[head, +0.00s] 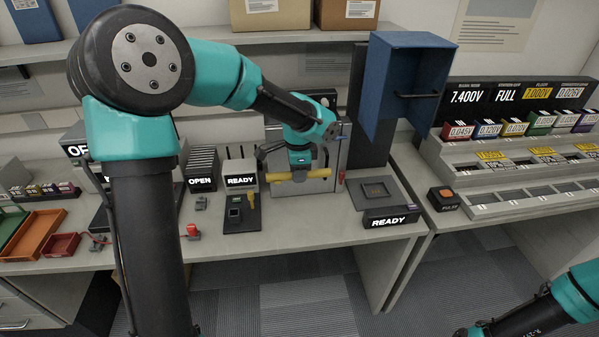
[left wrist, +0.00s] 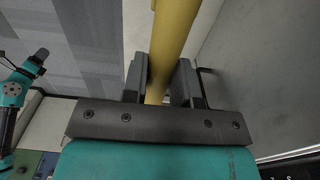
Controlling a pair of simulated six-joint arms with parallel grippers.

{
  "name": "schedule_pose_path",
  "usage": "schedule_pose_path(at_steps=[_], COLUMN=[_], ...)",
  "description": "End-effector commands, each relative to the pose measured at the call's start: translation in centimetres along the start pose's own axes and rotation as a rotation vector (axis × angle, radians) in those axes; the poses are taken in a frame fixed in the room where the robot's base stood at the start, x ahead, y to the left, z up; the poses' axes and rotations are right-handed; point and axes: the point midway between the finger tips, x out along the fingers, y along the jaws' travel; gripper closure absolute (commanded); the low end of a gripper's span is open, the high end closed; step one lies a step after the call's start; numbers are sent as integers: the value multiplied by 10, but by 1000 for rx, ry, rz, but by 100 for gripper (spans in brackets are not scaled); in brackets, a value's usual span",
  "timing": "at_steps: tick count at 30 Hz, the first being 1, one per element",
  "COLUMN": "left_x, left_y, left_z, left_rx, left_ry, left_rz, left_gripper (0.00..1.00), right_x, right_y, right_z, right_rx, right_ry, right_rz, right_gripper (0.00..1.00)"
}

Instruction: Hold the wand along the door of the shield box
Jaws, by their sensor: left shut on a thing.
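A yellow wand (head: 318,173) lies roughly level across the front of a grey metal box (head: 291,188), which looks like the shield box. My left gripper (head: 299,173) points down and is shut on the wand near its middle. In the left wrist view the wand (left wrist: 172,38) runs between the two dark fingers of my left gripper (left wrist: 160,82). A flat grey face (left wrist: 262,70), likely the box door, stands to the right with a gap visible beside the wand. My right gripper (head: 470,332) shows only partly at the bottom edge; its jaws are unclear.
A blue open-fronted box (head: 388,85) stands raised on the right. A READY block (head: 391,217) and a pad (head: 376,190) lie right of the grey box. Left are a READY unit (head: 240,178) and small devices. A gap separates this bench from the right-hand rack (head: 500,205).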

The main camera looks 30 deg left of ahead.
Motion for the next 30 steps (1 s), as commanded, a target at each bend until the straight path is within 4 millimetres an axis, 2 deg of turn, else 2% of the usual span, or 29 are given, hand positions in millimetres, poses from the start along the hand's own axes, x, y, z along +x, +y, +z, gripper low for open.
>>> schedule_pose_path(at_steps=[8,30], left_x=[0,0], left_y=[-14,-71], left_z=[0,0], left_rx=[-2,-3], left_ry=[-1,0], left_rz=[0,0], left_gripper=[98,98], right_x=[0,0], right_y=[0,0], right_z=[0,0], right_rx=[0,0], right_ry=[0,0], right_rz=[0,0], right_gripper=[57,57])
